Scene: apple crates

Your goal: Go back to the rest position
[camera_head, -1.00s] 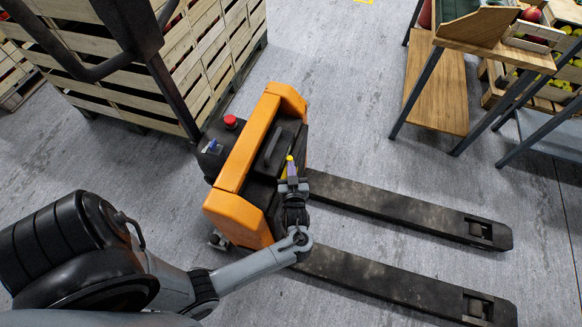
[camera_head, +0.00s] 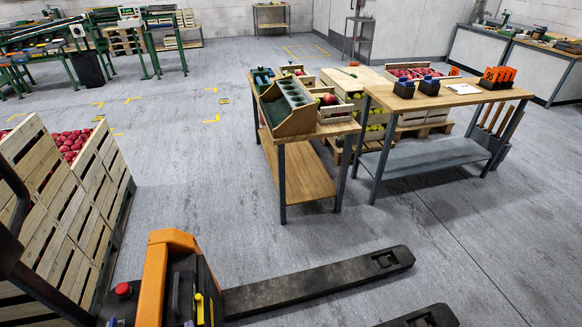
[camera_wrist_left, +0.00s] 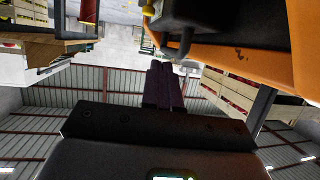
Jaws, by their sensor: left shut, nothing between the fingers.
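My left gripper (camera_wrist_left: 161,66) shows in the left wrist view, its two dark purple fingers together with nothing between them. They point toward the black and orange body of the pallet truck (camera_wrist_left: 245,45). In the head view, at most a sliver of this gripper shows at the bottom edge, beside the yellow part on the truck (camera_head: 156,280). My right gripper is in neither view.
Stacked wooden crates with red apples (camera_head: 75,205) stand at the left. A wooden table (camera_head: 310,128) with a slotted holder and another table (camera_head: 455,96) with dark bins stand beyond the truck's forks (camera_head: 310,285). Grey floor between them is open.

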